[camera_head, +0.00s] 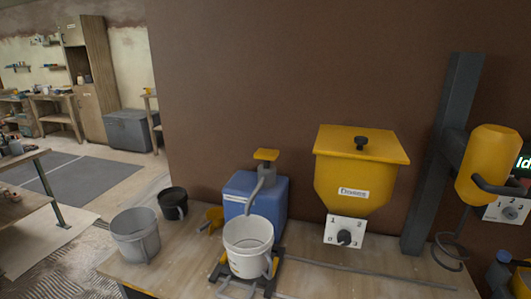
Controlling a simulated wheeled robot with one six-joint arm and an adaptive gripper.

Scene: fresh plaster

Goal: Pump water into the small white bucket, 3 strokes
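The small white bucket (247,262) stands upright on a low dark and yellow stand (272,284) at the front of the wooden bench. It looks empty from here, though its bottom is only partly visible. Behind it is a blue water canister (275,205) with a yellow pump head (266,155) raised on a grey neck. A grey spout (256,190) slants down from the pump toward the bucket's rim. The bucket hides the lower front of the canister. My gripper is not in view.
A larger grey bucket (135,238), a black bucket (173,204) and a yellow scoop-like item (212,217) stand left. A yellow hopper (355,182) with a dial (344,237) is right of the canister. A yellow machine (488,165) hangs from a dark column (440,155).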

